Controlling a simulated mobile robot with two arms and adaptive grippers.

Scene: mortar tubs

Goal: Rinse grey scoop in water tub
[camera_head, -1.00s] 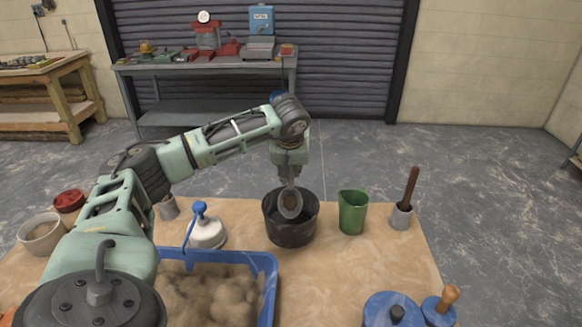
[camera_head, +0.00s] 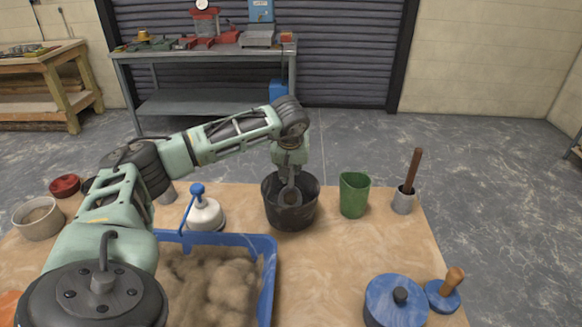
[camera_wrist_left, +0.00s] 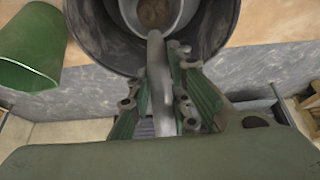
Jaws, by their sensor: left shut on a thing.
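My left gripper (camera_head: 290,176) is shut on the handle of the grey scoop (camera_head: 290,197), above the back of the black tub (camera_head: 291,218). The scoop hangs bowl down and its bowl is inside the tub's mouth. In the left wrist view the handle runs between the green fingers (camera_wrist_left: 171,92), and the scoop's round bowl (camera_wrist_left: 187,15) lies within the dark tub rim (camera_wrist_left: 88,38). Something brownish shows inside the bowl. I cannot make out a water surface, or whether the bowl touches the tub. My right gripper is not in view.
A green cup (camera_head: 354,196) stands close right of the tub, then a grey holder (camera_head: 403,202) with a wooden-handled tool. A blue-rimmed sand tray (camera_head: 268,285) is in front. The table's right middle is clear.

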